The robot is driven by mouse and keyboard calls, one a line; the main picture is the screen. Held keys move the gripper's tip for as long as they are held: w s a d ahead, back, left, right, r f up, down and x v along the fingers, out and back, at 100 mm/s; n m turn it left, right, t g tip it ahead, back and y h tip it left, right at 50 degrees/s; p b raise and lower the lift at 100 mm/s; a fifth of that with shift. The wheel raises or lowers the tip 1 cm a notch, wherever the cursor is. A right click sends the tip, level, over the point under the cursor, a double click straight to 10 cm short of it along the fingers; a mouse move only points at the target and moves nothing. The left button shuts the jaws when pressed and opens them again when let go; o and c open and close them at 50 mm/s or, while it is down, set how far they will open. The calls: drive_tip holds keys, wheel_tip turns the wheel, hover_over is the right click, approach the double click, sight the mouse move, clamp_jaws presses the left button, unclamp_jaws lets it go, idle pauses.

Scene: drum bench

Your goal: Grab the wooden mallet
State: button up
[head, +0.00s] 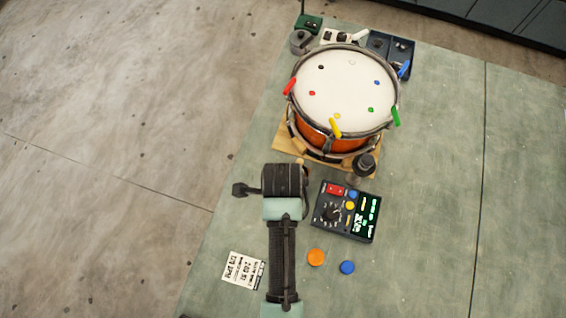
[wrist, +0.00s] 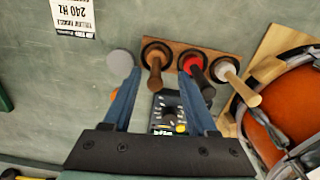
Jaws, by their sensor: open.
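A wooden rack (wrist: 178,54) in the wrist view holds three mallets side by side. The left one is all brown and looks like the wooden mallet (wrist: 155,72). The middle one has a red head and dark handle (wrist: 200,77); the right one has a pale head and light wooden handle (wrist: 240,88). My gripper (wrist: 163,78) is open, its two blue fingers apart. In the picture the brown mallet lies between the fingertips, and the right finger overlaps the red-headed one. I see no contact; the depth gap is unclear. In the head view my arm hides the rack.
An orange drum (head: 345,95) on a wooden board stands close beside the rack. A black control box (head: 346,211), an orange disc (head: 316,257), a blue disc (head: 347,267) and a printed card (head: 243,270) lie near my arm. The bench's right side is clear.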

drive_tip(key=shift+s+f, duration=0.15)
drive_tip(key=shift+f, duration=0.4)
drive_tip(key=shift+s+f+p, duration=0.15)
drive_tip(key=shift+f+p, duration=0.45)
drive_tip(key=shift+f, duration=1.55)
clamp_jaws()
